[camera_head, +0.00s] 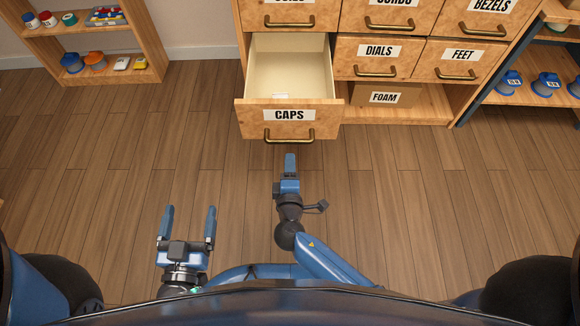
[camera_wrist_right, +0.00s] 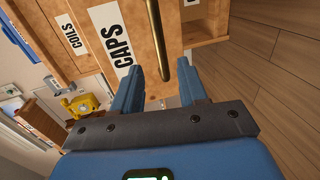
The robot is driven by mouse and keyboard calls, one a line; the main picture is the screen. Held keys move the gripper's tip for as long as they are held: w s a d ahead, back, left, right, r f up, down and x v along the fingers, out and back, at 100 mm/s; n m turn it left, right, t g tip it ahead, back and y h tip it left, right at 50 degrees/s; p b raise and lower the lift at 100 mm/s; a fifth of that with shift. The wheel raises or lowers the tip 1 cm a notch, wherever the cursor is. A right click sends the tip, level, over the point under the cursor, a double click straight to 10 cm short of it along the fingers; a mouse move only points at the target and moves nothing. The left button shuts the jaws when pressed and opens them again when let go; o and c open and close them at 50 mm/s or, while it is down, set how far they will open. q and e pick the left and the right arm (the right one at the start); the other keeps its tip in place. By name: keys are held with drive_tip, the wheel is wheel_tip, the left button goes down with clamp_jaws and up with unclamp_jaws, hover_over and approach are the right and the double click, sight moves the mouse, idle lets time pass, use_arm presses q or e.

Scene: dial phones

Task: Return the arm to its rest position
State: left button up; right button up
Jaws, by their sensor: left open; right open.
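My right gripper (camera_head: 290,160) points toward the drawer unit, just in front of the pulled-out CAPS drawer (camera_head: 288,116). It is seen edge-on in the head view. In the right wrist view my right gripper (camera_wrist_right: 160,72) is open, its two blue fingers apart with nothing held. The brass handle (camera_wrist_right: 158,40) of the CAPS drawer shows beyond the fingertips, and I see no contact. My left gripper (camera_head: 188,215) is open and empty over the floor at lower left, its fingers pointing toward the shelves.
The CAPS drawer's cream inside (camera_head: 285,68) shows a small pale item near its front. The DIALS drawer (camera_head: 378,56) and FEET drawer (camera_head: 460,61) are shut. A FOAM box (camera_head: 384,95) sits below. A shelf (camera_head: 122,75) stands at left. Floor (camera_head: 100,150) around the left gripper is clear.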

idle(0.3)
drive_tip(key=s+a+r+g+y, duration=0.2)
drive_tip(key=s+a+y, duration=0.1)
drive_tip(key=a+y, duration=0.3)
drive_tip(key=s+d+r+m+t+h, duration=0.1)
drive_tip(key=s+d+r+m+h, duration=0.1)
drive_tip(key=s+d+r+m, duration=0.5)
drive_tip(key=s+d+m+t+h, duration=0.2)
drive_tip(key=s+d+m, duration=0.25)
drive_tip(key=d, duration=0.65)
drive_tip(key=s+d+r+m+t+h, duration=0.15)
drive_tip(key=s+d+r+m, duration=0.35)
drive_tip(key=d, duration=0.5)
wheel_tip(320, 180, up, 35)
drive_tip(key=m+p, duration=0.1)
drive_tip(key=p, duration=3.5)
drive_tip(key=shift+w, duration=0.2)
